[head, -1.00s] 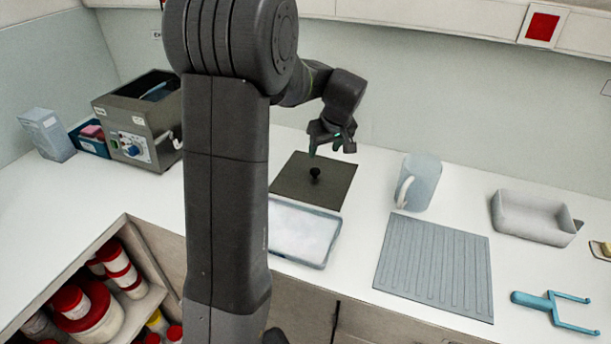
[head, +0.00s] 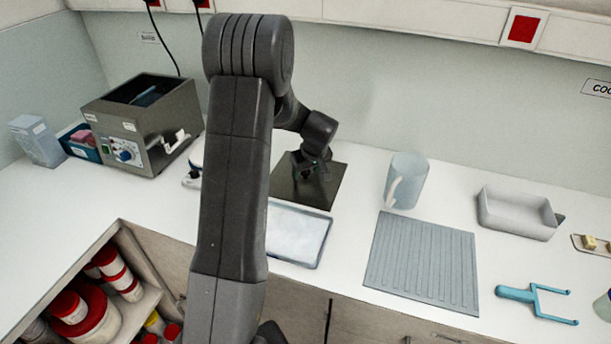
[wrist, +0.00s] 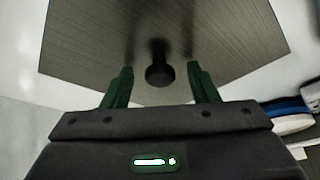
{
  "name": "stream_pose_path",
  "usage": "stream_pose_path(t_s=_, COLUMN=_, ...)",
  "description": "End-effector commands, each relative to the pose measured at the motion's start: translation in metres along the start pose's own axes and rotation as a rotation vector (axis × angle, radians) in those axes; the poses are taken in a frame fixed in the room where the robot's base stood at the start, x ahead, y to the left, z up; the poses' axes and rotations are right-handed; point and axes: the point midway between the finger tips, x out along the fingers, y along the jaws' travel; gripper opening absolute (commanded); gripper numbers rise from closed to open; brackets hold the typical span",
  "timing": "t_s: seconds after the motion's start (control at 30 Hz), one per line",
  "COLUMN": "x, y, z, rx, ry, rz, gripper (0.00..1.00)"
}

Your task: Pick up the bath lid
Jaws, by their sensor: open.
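The bath lid (head: 325,192) is a flat dark square plate lying on the white counter, in the middle of the head view. It has a round black knob (wrist: 159,73) at its centre, seen in the wrist view. My gripper (wrist: 160,82) is open and sits low over the lid, with one green finger on each side of the knob. The fingers do not visibly touch the knob. In the head view my gripper (head: 308,172) hides the knob and part of the lid, and my arm stands in front of the lid's left side.
A shallow tray (head: 322,240) lies just in front of the lid. A clear jug (head: 408,180) stands to the right, with a ribbed mat (head: 421,262), a grey bin (head: 517,213) and a blue forked tool (head: 540,303) beyond. An open steel bath (head: 172,120) stands on the left.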

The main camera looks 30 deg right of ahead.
Motion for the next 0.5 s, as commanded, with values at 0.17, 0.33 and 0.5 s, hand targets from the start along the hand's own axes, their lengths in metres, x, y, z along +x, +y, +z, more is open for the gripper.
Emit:
stream_pose_path(t_s=0.17, x=0.0021, y=0.0001, z=-0.0002, rx=0.000, ry=0.001, rz=0.001, gripper=0.54)
stream_pose_path(t_s=0.33, x=0.0019, y=0.0001, z=-0.0001, rx=0.000, ry=0.001, rz=0.001, gripper=0.38)
stream_pose_path(t_s=0.5, x=0.0017, y=0.0001, z=-0.0001, rx=0.000, ry=0.001, rz=0.000, gripper=0.08)
